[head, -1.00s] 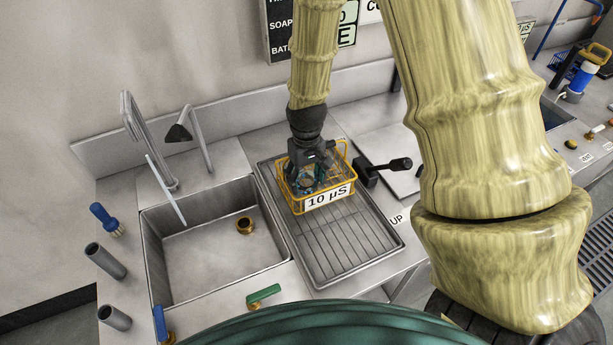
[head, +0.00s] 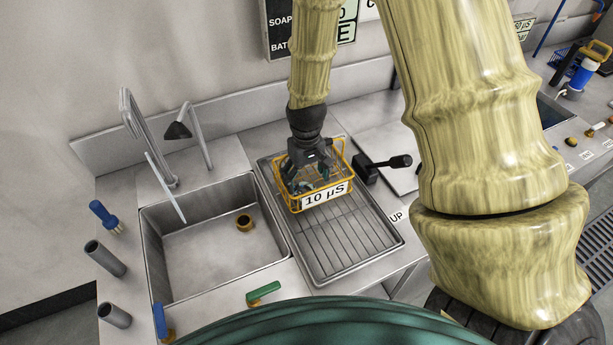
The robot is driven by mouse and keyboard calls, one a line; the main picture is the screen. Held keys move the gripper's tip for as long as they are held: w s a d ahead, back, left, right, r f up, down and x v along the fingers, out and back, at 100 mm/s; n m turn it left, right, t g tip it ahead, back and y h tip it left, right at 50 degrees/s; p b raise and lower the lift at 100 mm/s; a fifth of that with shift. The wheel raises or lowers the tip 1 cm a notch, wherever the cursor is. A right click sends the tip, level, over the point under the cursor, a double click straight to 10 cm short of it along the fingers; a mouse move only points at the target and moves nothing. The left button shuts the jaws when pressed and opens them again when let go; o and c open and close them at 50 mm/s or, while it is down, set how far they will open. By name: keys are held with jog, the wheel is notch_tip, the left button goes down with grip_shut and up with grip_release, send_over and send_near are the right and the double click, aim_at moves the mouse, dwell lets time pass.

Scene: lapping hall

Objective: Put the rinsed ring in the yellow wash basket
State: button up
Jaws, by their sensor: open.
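The yellow wire wash basket (head: 344,163) stands on the ribbed drainboard and bears a white "10 µS" label. My gripper (head: 308,183) points down into the basket, its fingers spread open behind the front wires and label. The rinsed ring cannot be made out clearly; the fingers, wires and label hide much of the basket's inside. A round brass-coloured piece (head: 244,222) lies on the sink floor at the right; I cannot tell whether it is a drain fitting or a loose ring.
The steel sink (head: 195,255) with a tall tap (head: 140,135) is left of the drainboard (head: 345,250). A black lever (head: 392,163) stands close right of the basket. A blue brush (head: 105,215) and grey tubes are at the far left. The drainboard's front is clear.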

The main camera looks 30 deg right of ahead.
notch_tip(320, 180, up, 13)
jog(key=b, duration=0.2)
jog(key=shift+b, duration=0.3)
dwell(0.4)
jog(key=shift+r, duration=0.1)
